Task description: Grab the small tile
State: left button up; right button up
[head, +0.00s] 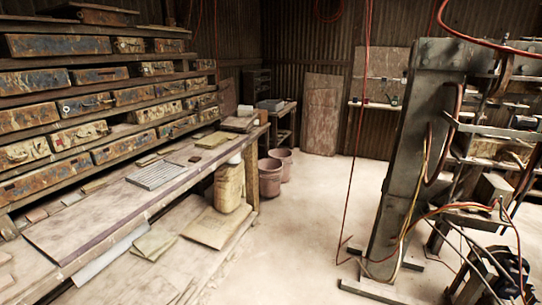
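Several flat pieces lie on the long wooden workbench (120,212) at the left. A grey ribbed plate (156,175) lies near its middle. A greenish-brown flat tile (213,139) lies farther back, and a stack of flat slabs (240,123) is at the far end. Smaller flat pieces, such as a reddish one (37,214) and a pale one (95,186), lie along the rear edge under the shelves. I cannot tell which of them is the small tile. Neither of my grippers is in view.
Shelves of worn metal cases (93,134) stand behind the bench. A yellowish container (229,187) and loose boards (217,226) sit on the lower shelf. Buckets (270,176) stand beyond the bench. A tall metal press (412,160) with hanging cables is at right. The middle floor is clear.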

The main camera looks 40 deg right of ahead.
aim_at(193, 159)
jog(key=z, duration=0.5)
jog(key=i+l+u, duration=0.1)
jog(key=i, duration=0.25)
jog(key=i+l+u, duration=0.1)
jog(key=i, duration=0.25)
jog(key=i+l+u, duration=0.15)
jog(key=i, duration=0.25)
